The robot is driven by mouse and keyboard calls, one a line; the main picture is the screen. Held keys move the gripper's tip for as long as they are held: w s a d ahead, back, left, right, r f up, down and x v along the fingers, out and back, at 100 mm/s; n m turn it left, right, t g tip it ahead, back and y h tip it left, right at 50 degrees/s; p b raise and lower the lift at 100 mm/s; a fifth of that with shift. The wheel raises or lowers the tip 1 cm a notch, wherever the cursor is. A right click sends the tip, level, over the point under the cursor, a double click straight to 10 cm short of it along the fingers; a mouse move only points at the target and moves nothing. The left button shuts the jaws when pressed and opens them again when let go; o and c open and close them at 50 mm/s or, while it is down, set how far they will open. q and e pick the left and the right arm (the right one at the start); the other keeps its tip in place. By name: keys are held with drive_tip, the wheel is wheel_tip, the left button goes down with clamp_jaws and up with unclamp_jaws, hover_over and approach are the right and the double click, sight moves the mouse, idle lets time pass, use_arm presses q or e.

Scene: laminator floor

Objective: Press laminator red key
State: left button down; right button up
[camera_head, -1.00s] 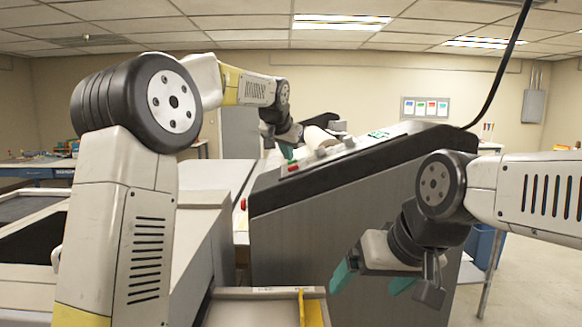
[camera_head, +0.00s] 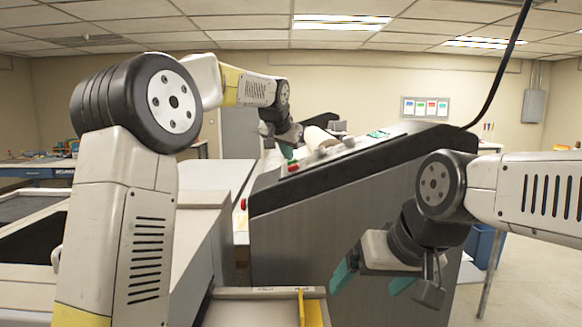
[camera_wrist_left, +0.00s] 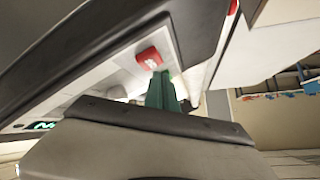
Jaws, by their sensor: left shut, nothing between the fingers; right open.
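The laminator (camera_head: 340,225) is a large grey machine with a sloped black top panel in the middle of the head view. Its red key (camera_head: 293,168) sits at the near left end of that panel; it also shows in the left wrist view (camera_wrist_left: 149,58). My left gripper (camera_head: 288,153) is shut and empty, just above and beyond the red key. In the left wrist view its green fingertips (camera_wrist_left: 162,92) are close beside the key; whether they touch it I cannot tell. My right gripper (camera_head: 372,284) is open and empty in front of the laminator's side.
A green display (camera_head: 378,134) and grey knobs lie further along the panel. Another red button (camera_head: 243,204) is on the machine's left end. A black cable (camera_head: 498,75) hangs at the right. A tray with a yellow part (camera_head: 311,309) is at the bottom.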

idle(0.7)
use_arm(q)
drive_tip(key=shift+d+f, duration=0.15)
drive_tip(key=shift+f, duration=0.25)
drive_tip(key=shift+d+f, duration=0.15)
drive_tip(key=shift+f, duration=0.3)
idle(0.5)
idle(0.4)
drive_tip(key=shift+a+r, duration=0.3)
drive_tip(key=shift+r, duration=0.55)
drive_tip(key=r, duration=0.1)
drive_tip(key=a+r, duration=0.1)
drive_tip(key=r, duration=0.2)
drive_tip(key=shift+a+r, duration=0.35)
drive_tip(key=shift+a, duration=0.05)
